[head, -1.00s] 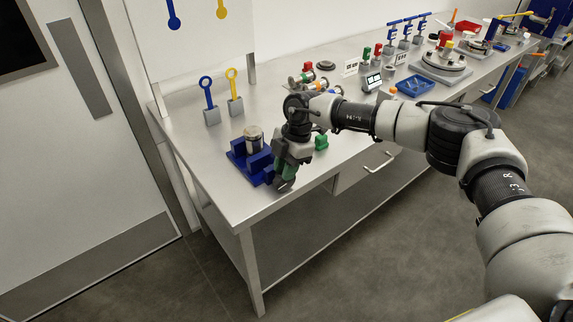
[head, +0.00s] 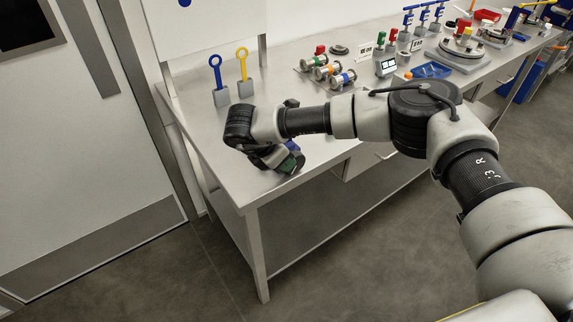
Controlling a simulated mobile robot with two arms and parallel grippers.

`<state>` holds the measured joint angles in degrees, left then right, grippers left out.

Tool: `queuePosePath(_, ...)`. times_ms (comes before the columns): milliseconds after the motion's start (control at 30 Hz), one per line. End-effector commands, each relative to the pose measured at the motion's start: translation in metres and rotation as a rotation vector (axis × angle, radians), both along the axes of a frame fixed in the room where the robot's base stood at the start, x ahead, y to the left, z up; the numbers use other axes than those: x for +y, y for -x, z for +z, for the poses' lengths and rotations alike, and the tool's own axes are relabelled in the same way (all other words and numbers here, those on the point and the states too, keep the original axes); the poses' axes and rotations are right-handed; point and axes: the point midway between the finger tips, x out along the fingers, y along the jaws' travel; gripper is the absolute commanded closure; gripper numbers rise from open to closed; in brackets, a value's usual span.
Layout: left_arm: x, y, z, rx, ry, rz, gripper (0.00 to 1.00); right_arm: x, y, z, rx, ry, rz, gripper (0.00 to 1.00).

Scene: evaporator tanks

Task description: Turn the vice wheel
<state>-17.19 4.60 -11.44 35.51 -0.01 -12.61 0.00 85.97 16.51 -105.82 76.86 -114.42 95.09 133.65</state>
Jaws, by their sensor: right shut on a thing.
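My right gripper (head: 290,162) is at the near left part of the bench, low by its front edge. Its arm comes in from the right, and the wrist is bent over the spot where the blue vice stands. Only a small blue bit of the vice (head: 292,145) shows behind the wrist. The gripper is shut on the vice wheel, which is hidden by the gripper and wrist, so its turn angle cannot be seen. My left gripper is not in view.
A blue ring-topped stand (head: 217,75) and a yellow one (head: 243,63) are behind the wrist. Several colour-marked metal fittings (head: 322,68) and a blue tray (head: 431,70) are farther along the metal bench (head: 225,180). A door is at left.

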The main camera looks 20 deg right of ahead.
Motion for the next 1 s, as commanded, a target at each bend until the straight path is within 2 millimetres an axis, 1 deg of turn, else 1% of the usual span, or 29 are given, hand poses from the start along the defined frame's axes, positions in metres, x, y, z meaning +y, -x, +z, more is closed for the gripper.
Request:
queuePosePath(33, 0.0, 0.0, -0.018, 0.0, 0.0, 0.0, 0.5, 0.003, 0.0, -0.01, -0.02, 0.04, 0.003, 1.0)
queuePosePath(100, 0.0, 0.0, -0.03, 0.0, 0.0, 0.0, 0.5, 0.005, 0.0, -0.012, -0.04, 0.096, 0.003, 1.0)
queuePosePath(300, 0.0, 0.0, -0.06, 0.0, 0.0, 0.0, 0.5, 0.007, 0.002, -0.016, -0.091, 0.238, 0.0, 1.0)
queuePosePath(400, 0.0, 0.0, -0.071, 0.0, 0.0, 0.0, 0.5, 0.008, 0.002, -0.018, -0.111, 0.292, 0.0, 1.0)
queuePosePath(533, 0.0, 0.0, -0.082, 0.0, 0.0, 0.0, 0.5, 0.009, 0.003, -0.018, -0.131, 0.347, -0.001, 1.0)
queuePosePath(700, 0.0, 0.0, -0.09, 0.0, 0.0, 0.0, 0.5, 0.01, 0.003, -0.018, -0.143, 0.391, 0.0, 1.0)
queuePosePath(1000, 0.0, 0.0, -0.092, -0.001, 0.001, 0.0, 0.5, 0.01, 0.003, -0.017, -0.148, 0.41, 0.0, 1.0)
